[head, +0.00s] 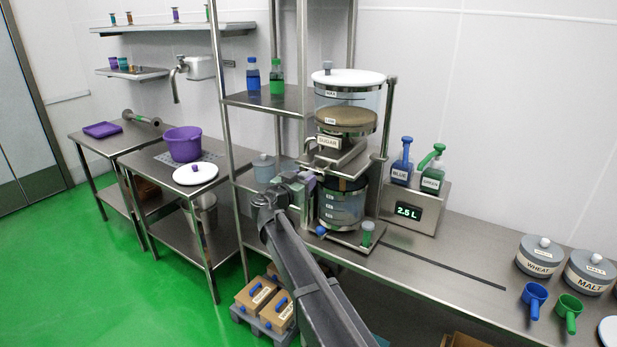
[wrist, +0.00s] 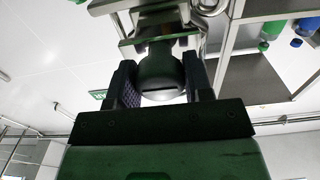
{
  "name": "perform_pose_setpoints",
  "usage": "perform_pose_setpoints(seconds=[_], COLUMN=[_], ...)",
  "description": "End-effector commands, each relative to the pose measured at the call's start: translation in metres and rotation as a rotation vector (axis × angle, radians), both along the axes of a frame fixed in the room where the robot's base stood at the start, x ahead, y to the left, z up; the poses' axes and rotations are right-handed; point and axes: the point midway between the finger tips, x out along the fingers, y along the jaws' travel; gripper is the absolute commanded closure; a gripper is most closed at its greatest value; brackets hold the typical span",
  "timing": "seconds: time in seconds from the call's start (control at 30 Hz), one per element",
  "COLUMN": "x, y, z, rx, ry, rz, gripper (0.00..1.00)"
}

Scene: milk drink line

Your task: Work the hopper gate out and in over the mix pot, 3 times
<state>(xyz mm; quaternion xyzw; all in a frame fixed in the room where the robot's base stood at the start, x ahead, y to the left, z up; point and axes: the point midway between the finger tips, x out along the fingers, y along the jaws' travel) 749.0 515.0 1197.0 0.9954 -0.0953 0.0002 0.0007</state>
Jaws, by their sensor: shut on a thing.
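The sugar hopper (head: 346,110) is a clear drum with a white lid, partly filled with tan powder. Its metal gate (head: 338,154) sits under the SUGAR label, above the clear mix pot (head: 342,208). My gripper (head: 303,179) is at the front left of the gate, at a height between the hopper and the pot. In the wrist view my gripper (wrist: 162,82) has a finger on each side of a rounded grey handle (wrist: 161,72) and is shut on it. Metal parts of the gate show just above the handle there. How far the gate is out is hard to tell.
A steel rack post (head: 225,90) is close on the left. The counter's middle right is mostly clear.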

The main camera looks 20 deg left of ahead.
Motion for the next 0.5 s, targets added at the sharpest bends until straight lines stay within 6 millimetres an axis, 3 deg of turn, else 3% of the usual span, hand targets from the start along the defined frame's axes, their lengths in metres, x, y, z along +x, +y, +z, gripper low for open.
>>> perform_pose_setpoints(seconds=[0.13,0.17,0.3,0.5], x=[-0.0027,-0.0028,-0.0022,-0.0014], y=[-0.0006,-0.0006,-0.0007,-0.0006], z=[-0.0016,-0.0016,-0.0015,-0.0012], rx=[0.004,0.004,0.003,0.003], ry=[0.003,0.003,0.004,0.003], rz=[-0.001,-0.001,-0.001,-0.001], gripper=[0.96,0.51,0.29,0.28])
